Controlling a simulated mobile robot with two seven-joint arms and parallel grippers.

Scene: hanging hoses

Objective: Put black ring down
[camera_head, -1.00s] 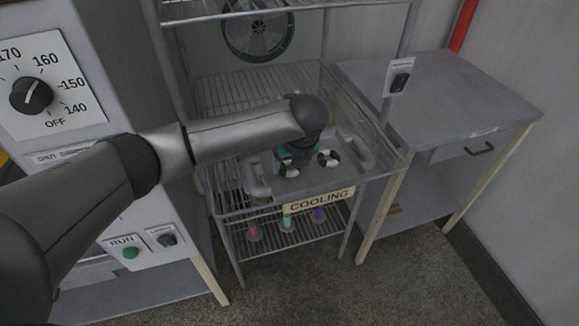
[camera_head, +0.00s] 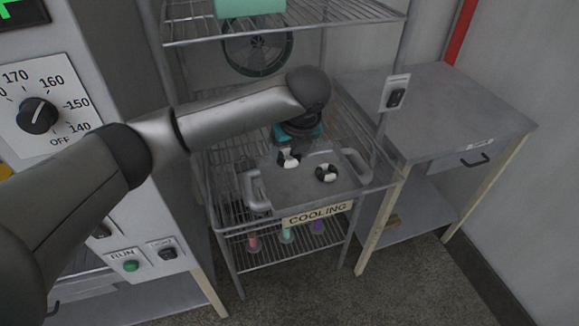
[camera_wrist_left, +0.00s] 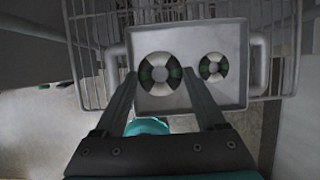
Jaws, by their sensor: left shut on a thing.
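My left gripper (camera_head: 289,149) hangs above a grey metal tray (camera_head: 330,188) on the wire rack. It is shut on a ring with black and white segments (camera_head: 289,158), which shows between the fingertips in the left wrist view (camera_wrist_left: 160,73). There the held ring looks larger than a second black-and-white ring (camera_wrist_left: 213,67). The second ring (camera_head: 327,172) lies on the tray's right half. The held ring appears raised above the tray. My right gripper is not in view.
The tray has side handles and sits behind the "COOLING" sign (camera_head: 317,213). Small coloured items stand on the lower shelf. A teal box (camera_head: 250,7) is on the upper shelf. A grey table (camera_head: 440,110) stands bare at right; a control cabinet (camera_head: 95,170) is at left.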

